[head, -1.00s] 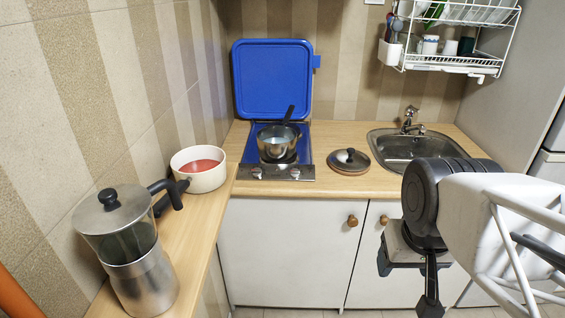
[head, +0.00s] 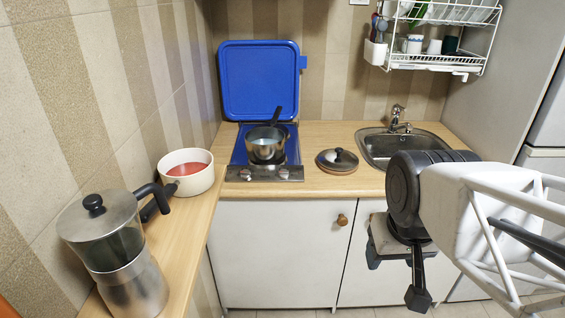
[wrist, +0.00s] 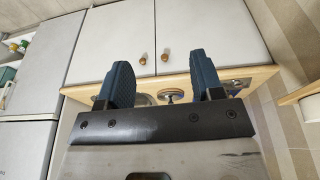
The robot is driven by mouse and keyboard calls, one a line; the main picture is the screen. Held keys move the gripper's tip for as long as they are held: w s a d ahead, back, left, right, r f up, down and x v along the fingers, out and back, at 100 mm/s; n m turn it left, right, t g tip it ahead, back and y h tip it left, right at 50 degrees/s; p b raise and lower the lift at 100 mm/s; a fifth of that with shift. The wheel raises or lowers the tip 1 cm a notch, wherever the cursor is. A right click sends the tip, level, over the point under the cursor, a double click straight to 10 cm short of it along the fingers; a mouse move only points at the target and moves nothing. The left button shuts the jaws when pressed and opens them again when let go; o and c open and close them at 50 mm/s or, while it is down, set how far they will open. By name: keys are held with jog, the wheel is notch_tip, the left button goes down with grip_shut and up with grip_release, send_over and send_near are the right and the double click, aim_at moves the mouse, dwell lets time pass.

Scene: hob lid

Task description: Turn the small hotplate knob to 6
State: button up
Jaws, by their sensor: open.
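The hob (head: 238,150) is set in the counter at the back, its blue lid (head: 260,80) raised upright against the wall. Its steel front panel carries a left knob (head: 245,174) and a right knob (head: 284,174). Their markings are too small to read, and I cannot tell which serves the small hotplate. A steel saucepan (head: 266,151) stands on the hob and hides the hotplates. My gripper (head: 396,280) is open and empty, in front of the cabinet doors, right of and below the knobs. In the wrist view my gripper (wrist: 160,75) has its fingers apart with nothing between them.
A round pan lid (head: 338,160) lies on the counter between hob and sink (head: 375,150). A white pot (head: 188,173) and a coffee maker (head: 115,250) stand on the left counter. A dish rack (head: 430,62) hangs at upper right. Wooden cabinet knobs (head: 342,219) face the gripper.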

jog(key=w+a+r+n, duration=0.15)
jog(key=w+n, duration=0.25)
jog(key=w, duration=1)
jog(key=n+t, duration=0.3)
jog(key=n, duration=1.1)
send_near(282, 172)
jog(key=x, duration=0.2)
jog(key=shift+r, duration=0.1)
jog(key=shift+w, duration=0.1)
jog(key=shift+x, duration=3.8)
